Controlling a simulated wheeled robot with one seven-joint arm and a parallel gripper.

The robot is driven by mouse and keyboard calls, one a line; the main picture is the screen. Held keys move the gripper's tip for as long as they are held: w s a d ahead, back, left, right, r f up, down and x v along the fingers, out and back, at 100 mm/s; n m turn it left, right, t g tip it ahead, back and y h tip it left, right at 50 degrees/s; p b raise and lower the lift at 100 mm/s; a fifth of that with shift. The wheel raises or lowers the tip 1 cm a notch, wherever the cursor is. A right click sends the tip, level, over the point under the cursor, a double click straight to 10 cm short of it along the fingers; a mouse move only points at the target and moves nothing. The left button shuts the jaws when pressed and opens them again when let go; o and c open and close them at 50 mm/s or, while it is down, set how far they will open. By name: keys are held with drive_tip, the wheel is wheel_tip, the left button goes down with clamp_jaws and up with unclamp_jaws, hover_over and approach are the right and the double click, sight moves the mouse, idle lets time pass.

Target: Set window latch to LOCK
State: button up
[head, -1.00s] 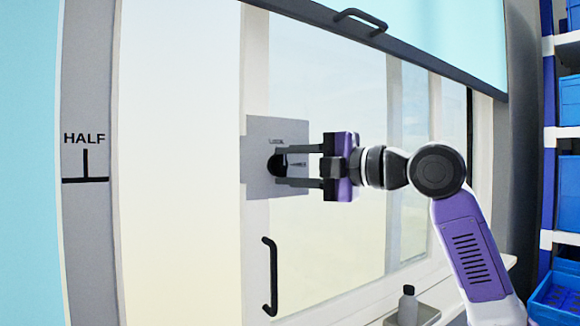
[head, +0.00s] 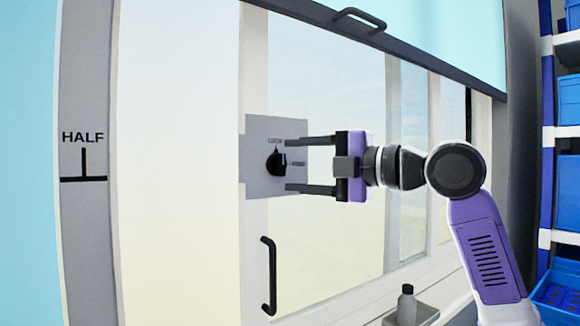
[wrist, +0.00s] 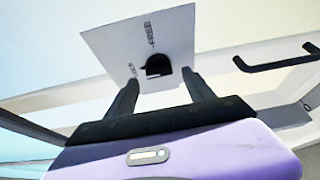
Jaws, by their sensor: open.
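The window latch is a black rotary knob (head: 277,162) on a grey plate (head: 262,184) fixed to the window frame. Small labels sit above and to the right of the knob in the head view, too small to read surely. The knob also shows in the wrist view (wrist: 157,66), on the plate (wrist: 108,44), just beyond the fingertips. My gripper (head: 295,165) is open and empty, its fingers spread above and below the knob's height and a little to the right of it. In the wrist view my gripper (wrist: 162,82) appears apart from the knob.
A black pull handle (head: 269,276) is on the window below the plate. A blind with a dark bottom bar (head: 400,47) hangs above. A grey bottle (head: 407,305) stands on the sill at lower right. Blue bins (head: 567,98) fill a rack at right.

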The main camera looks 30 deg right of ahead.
drive_tip(key=v, duration=0.5)
drive_tip(key=shift+s+d, duration=0.1)
drive_tip(key=shift+s, duration=0.15)
idle(0.3)
